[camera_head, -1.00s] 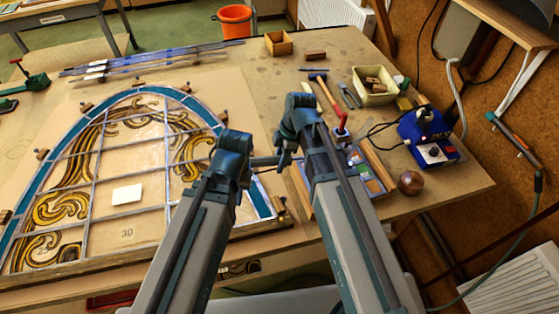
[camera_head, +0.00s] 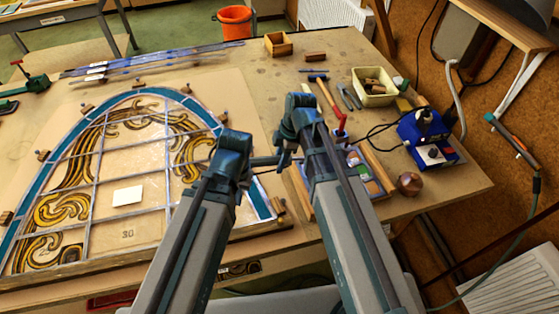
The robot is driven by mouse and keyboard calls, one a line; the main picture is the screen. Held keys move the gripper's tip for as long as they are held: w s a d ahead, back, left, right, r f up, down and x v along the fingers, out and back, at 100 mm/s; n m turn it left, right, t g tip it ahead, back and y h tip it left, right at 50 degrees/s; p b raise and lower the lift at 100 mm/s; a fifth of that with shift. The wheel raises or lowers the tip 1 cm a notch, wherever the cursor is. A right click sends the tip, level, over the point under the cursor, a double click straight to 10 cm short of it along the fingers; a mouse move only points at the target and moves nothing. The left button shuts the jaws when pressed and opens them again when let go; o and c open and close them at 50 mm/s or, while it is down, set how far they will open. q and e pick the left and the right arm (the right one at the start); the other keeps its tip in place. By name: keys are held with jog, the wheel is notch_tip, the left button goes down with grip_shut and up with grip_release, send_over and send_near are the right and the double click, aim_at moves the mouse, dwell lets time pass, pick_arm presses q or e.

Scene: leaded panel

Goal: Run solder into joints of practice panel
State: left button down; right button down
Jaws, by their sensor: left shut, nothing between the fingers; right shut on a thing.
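The practice panel of coloured glass pieces (camera_head: 371,182) lies on the bench at right, partly hidden behind my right arm. My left gripper (camera_head: 262,161) is shut and empty, pointing right between the two arms. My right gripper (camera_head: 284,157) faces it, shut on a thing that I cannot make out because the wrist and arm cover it. A dark thin shape spans the small gap between the two grippers; I cannot tell which one it belongs to. The blue soldering station (camera_head: 428,140) stands on the bench at right, with cables running from it.
A large arched leaded panel (camera_head: 127,228) fills the left of the bench. Behind the practice panel lie a hammer (camera_head: 326,93), a red-handled tool (camera_head: 341,125) and a bin of small pieces (camera_head: 374,88). A brown ball (camera_head: 409,184) sits near the right edge.

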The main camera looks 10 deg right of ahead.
jog(key=shift+a+p+v, duration=0.2)
jog(key=shift+p+v, duration=0.6)
jog(key=shift+v, duration=0.05)
jog(key=shift+a+p+v, duration=0.2)
jog(key=shift+p+v, duration=0.65)
jog(key=shift+v, duration=0.05)
jog(key=shift+a+p+v, duration=0.25)
jog(key=shift+p+v, duration=0.55)
jog(key=shift+v, duration=0.05)
jog(key=shift+r, duration=0.15)
jog(key=shift+s, duration=0.1)
